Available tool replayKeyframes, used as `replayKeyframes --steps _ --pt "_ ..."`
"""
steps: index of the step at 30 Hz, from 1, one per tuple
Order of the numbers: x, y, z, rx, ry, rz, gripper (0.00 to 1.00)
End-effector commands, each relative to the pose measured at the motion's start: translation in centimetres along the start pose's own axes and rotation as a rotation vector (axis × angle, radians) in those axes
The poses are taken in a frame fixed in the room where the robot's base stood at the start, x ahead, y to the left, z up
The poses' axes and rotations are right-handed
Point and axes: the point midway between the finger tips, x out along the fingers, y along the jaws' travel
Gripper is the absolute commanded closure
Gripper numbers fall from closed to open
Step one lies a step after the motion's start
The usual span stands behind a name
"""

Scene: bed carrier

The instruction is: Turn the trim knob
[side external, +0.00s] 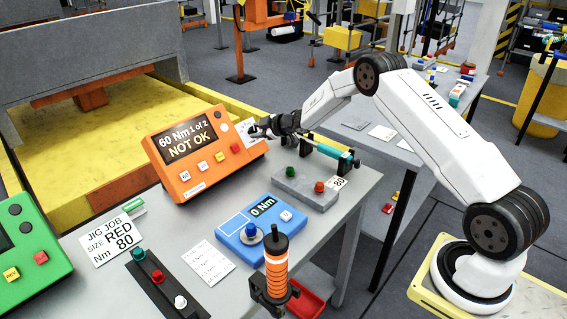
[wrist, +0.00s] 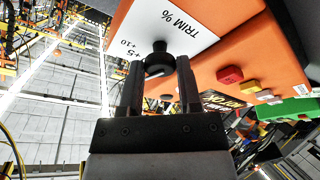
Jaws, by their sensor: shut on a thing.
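The trim knob (wrist: 158,62) is a round black knob on a white label (wrist: 185,28) marked TRIM %, with +5 and +10 readable, on the orange controller box. In the wrist view my gripper (wrist: 160,72) has its two dark fingers on either side of the knob, shut on it. The knob's pointer and exact setting are partly hidden. In the side view my gripper (side external: 262,128) reaches the right side of the orange controller (side external: 190,181), whose screen reads "60 Nm 1 of 2 NOT OK". There the knob is hidden by the gripper.
A blue meter (side external: 235,245) reads 0 Nm. An orange-black handle (side external: 277,262) stands at the front edge.

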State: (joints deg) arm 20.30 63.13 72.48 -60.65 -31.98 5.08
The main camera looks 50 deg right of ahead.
Motion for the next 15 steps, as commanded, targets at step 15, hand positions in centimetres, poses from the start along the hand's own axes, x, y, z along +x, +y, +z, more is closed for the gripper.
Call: replayKeyframes --steps 15 --pt "0.00 0.14 0.01 -0.263 0.007 -0.074 1.00"
